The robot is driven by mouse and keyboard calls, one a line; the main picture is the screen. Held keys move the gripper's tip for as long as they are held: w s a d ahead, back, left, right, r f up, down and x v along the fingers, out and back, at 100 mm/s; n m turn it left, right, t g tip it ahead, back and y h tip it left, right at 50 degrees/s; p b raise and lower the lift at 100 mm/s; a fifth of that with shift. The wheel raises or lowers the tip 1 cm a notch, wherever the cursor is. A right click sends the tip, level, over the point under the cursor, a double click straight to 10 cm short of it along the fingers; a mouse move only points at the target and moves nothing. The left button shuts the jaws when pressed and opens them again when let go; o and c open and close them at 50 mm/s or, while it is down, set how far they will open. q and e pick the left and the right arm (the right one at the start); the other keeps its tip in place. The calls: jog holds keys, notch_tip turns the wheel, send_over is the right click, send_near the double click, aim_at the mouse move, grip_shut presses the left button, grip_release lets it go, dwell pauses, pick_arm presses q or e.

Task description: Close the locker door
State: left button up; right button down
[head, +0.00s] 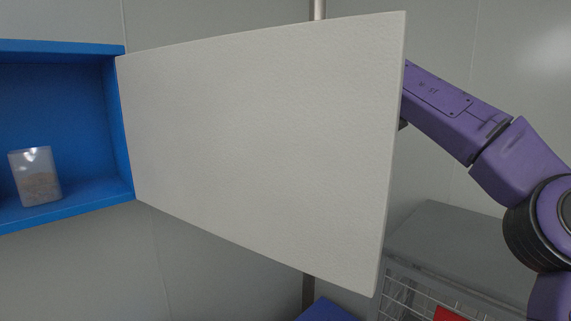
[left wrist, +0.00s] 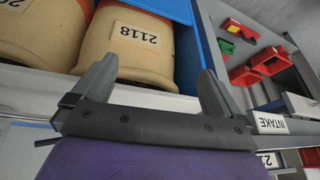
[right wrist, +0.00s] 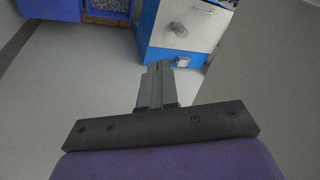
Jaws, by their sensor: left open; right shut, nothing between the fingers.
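The locker (head: 118,120) is a blue open-fronted box at the left of the head view. Its off-white door (head: 260,150) stands wide open, joined near the box's right side and reaching across the middle of the view. My right arm comes in from the right and passes behind the door's free edge, so its gripper is hidden there. In the right wrist view my right gripper (right wrist: 157,68) is shut and empty, with a plain grey panel (right wrist: 270,90), probably the door, to its right. My left gripper (left wrist: 158,75) is open and empty, away from the door.
A clear container (head: 36,178) with brownish contents stands inside the locker. A wire cage (head: 405,290) stands low right. A blue and white cabinet (right wrist: 180,25) is in the right wrist view.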

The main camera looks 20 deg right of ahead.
aim_at(288, 185)
jog(key=s+r+m+y, duration=0.1)
jog(key=s+r+y, duration=0.3)
jog(key=r, duration=0.5)
jog(key=b+x, duration=0.1)
jog(key=x, duration=0.3)
jog(key=s+a+r+b+x, duration=0.1)
jog(key=x, duration=0.3)
jog(key=s+b+x, duration=0.1)
jog(key=b+x, duration=0.1)
jog(key=x, duration=0.2)
jog(key=shift+a, duration=0.4)
pick_arm(q)
notch_tip(288, 185, down, 4)
jog(key=shift+d+r, duration=0.1)
jog(key=shift+r, duration=0.05)
jog(key=shift+w, duration=0.1)
pick_arm(e)
jog(key=shift+w+d, duration=0.1)
jog(key=shift+w, duration=0.05)
